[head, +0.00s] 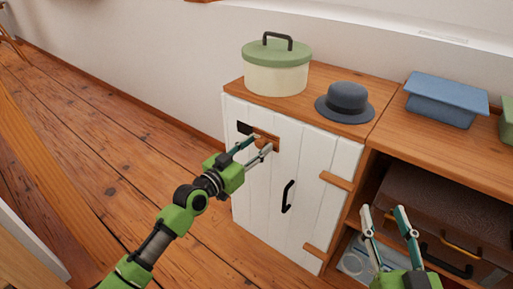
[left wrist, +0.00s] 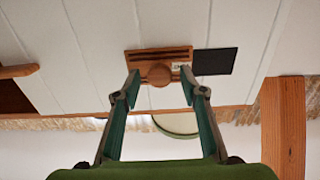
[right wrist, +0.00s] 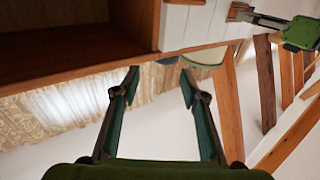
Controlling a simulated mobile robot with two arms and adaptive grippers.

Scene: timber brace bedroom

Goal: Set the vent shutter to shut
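The vent shutter (head: 273,143) is a small wooden slide near the top of the white cabinet door. A dark vent opening (head: 244,128) lies uncovered to its left in the head view. In the left wrist view the shutter (left wrist: 146,58) shows a slotted plate with a round knob (left wrist: 158,74), and the dark opening (left wrist: 214,62) is on its right. My left gripper (head: 262,145) is open, its fingertips (left wrist: 160,74) on either side of the knob; I cannot tell if they touch it. My right gripper (head: 383,209) is open and empty before the shelf.
A green-lidded pot (head: 277,78) and a grey hat (head: 346,102) stand on the cabinet top. A blue box (head: 446,100) sits to the right. A brown case (head: 450,205) lies in the open shelf. The door has a black handle (head: 287,196). The floor (head: 110,150) at left is clear.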

